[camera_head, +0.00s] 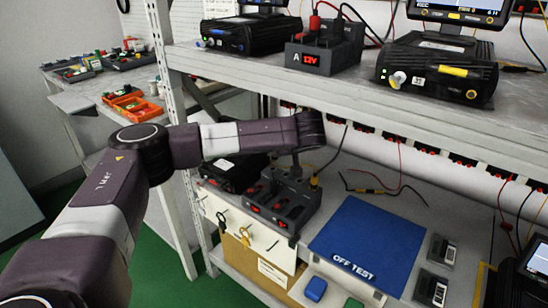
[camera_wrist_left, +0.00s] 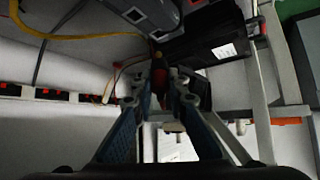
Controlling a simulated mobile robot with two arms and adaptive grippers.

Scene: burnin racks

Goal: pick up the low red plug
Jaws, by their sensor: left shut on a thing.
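My left gripper (camera_head: 296,168) reaches down over the back of the dark grey power block (camera_head: 288,218) on the lower shelf. In the left wrist view its two fingers (camera_wrist_left: 160,88) are shut on a dark, narrow thing with red on it, which I take for the low red plug (camera_wrist_left: 158,76). The plug is mostly hidden by the fingers, and in the head view the gripper covers it. I cannot tell whether it is still seated. Other red parts show on the front of the block. My right gripper is not in view.
A blue mat (camera_head: 368,243) marked OFF TEST lies right of the block, bare on top. The upper shelf (camera_head: 350,92) hangs above my wrist, bearing black units and a block reading 12V. Loose red and yellow cables (camera_head: 385,188) lie behind the mat.

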